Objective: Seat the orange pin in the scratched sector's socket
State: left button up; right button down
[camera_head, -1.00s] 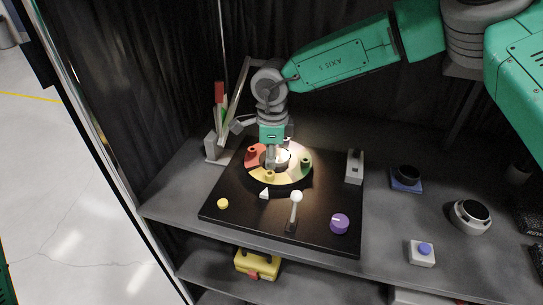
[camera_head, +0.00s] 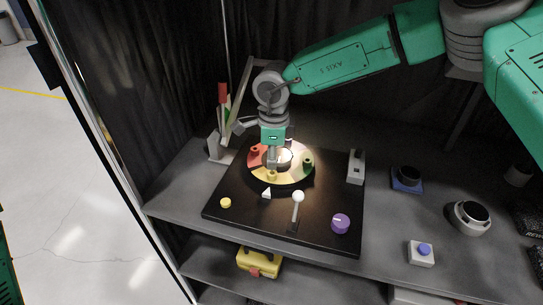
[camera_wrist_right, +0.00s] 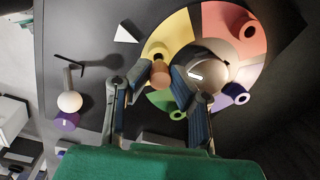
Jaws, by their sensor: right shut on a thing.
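In the head view my right gripper (camera_head: 272,162) points down over the round dial, whose coloured sectors (camera_head: 281,178) each carry a short hollow socket. In the right wrist view my right gripper (camera_wrist_right: 160,78) is shut on the orange pin (camera_wrist_right: 160,74), held between its fingertips. The pin's end is close to the yellow sector (camera_wrist_right: 172,33) and its socket (camera_wrist_right: 157,49); I cannot tell whether it touches. A green socket (camera_head: 307,162) and a red socket (camera_head: 255,151) stand apart from the gripper. I cannot make out scratches on any sector. My left gripper is out of view.
The black board (camera_head: 235,222) carries a white-knobbed lever (camera_head: 298,197), a purple knob (camera_head: 340,222), a yellow button (camera_head: 225,203) and a grey switch block (camera_head: 356,166). A grey domed hub (camera_wrist_right: 208,70) fills the dial's middle. A rack (camera_head: 220,140) stands behind left.

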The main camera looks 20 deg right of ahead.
jog(key=shift+f, duration=1.4)
dwell(0.5)
jog(key=c, duration=1.4)
grip_release()
jog(key=shift+o, duration=0.2)
jog(key=shift+r, duration=0.1)
